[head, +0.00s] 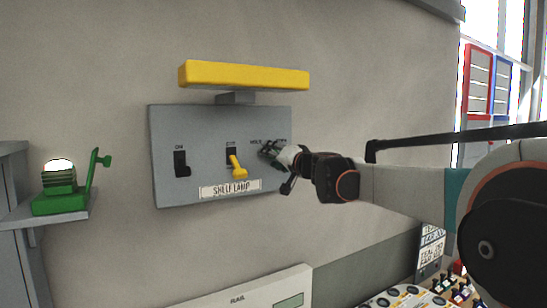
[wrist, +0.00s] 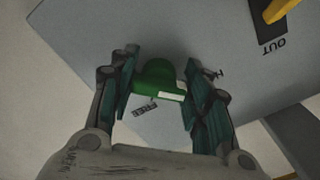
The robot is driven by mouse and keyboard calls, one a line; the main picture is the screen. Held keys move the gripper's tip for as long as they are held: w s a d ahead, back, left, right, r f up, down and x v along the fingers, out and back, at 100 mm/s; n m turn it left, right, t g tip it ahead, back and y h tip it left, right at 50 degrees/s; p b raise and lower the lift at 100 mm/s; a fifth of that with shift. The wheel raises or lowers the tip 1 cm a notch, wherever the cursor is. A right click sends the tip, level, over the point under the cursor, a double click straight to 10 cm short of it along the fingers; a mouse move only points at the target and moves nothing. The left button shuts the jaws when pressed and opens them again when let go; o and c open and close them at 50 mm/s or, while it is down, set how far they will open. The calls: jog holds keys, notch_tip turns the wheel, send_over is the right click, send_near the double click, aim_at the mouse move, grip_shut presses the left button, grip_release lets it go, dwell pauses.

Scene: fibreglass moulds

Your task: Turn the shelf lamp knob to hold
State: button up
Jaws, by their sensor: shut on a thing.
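The shelf lamp panel (head: 215,185) is a grey wall plate with a "SHELF LAMP" label (head: 231,189). A green knob (wrist: 158,76) with a white mark sits on the panel in the wrist view. My gripper (wrist: 160,84) has a finger on each side of the knob and is shut on it. A "FREE" label (wrist: 145,109) shows below the knob, and a partly hidden label starting with H shows to its right. In the head view my gripper (head: 271,151) covers most of the knob at the panel's right, beside the "HOLD" label (head: 256,142).
A yellow lever (head: 238,168) under an "OUT" label and a black "ON" switch (head: 181,163) sit left of my gripper. A yellow lamp bar (head: 245,75) juts out above the panel. A green device (head: 62,190) stands on a shelf at the left.

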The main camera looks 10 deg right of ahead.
jog(key=o, duration=1.1)
jog(key=shift+s, duration=0.1)
jog(key=v, duration=1.2)
